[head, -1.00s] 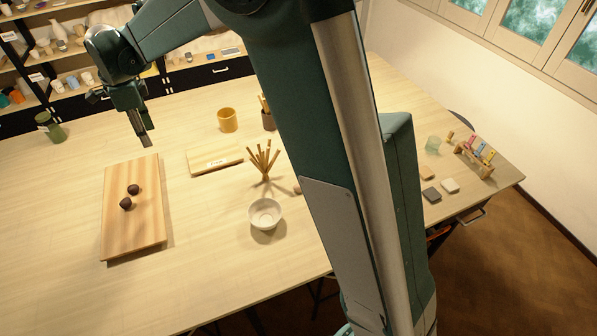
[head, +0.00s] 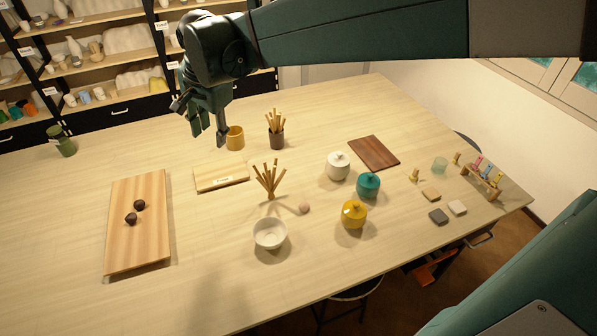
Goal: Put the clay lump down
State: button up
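Two dark brown lumps, one (head: 131,219) nearer and one (head: 139,205) farther, rest close together on the wooden board (head: 150,249) at the left of the table. A small pale beige ball (head: 304,208) lies on the bare table right of the bundle of sticks. I cannot tell which of these is the clay lump. My gripper (head: 209,136) hangs above the far part of the table, left of the ochre cup (head: 235,138). Its fingers look spread apart, and I see nothing between them.
A low labelled slab (head: 221,177) lies below my gripper in the picture. A white bowl (head: 270,233), sticks (head: 269,179), lidded jars (head: 353,214) and a dark board (head: 374,152) stand to the right. A green jar (head: 61,142) is far left. The table's near left is clear.

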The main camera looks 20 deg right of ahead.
jog(key=s+d+f+n+t, duration=0.2)
jog(key=s+d+n, duration=0.3)
jog(key=s+d, duration=0.4)
jog(key=s+d+f+n+t+h, duration=0.1)
jog(key=s+d+f+n, duration=0.2)
jog(key=s+d, duration=0.6)
jog(key=s+n, duration=0.2)
jog(key=s, duration=0.6)
jog(key=shift+d+n+t, duration=0.2)
jog(key=shift+n+t, duration=0.2)
jog(key=shift+f, duration=0.2)
notch_tip(320, 180, down, 24)
jog(key=b, duration=2.3)
jog(key=shift+r+b, duration=0.25)
jog(key=shift+b, duration=0.1)
dwell(1.1)
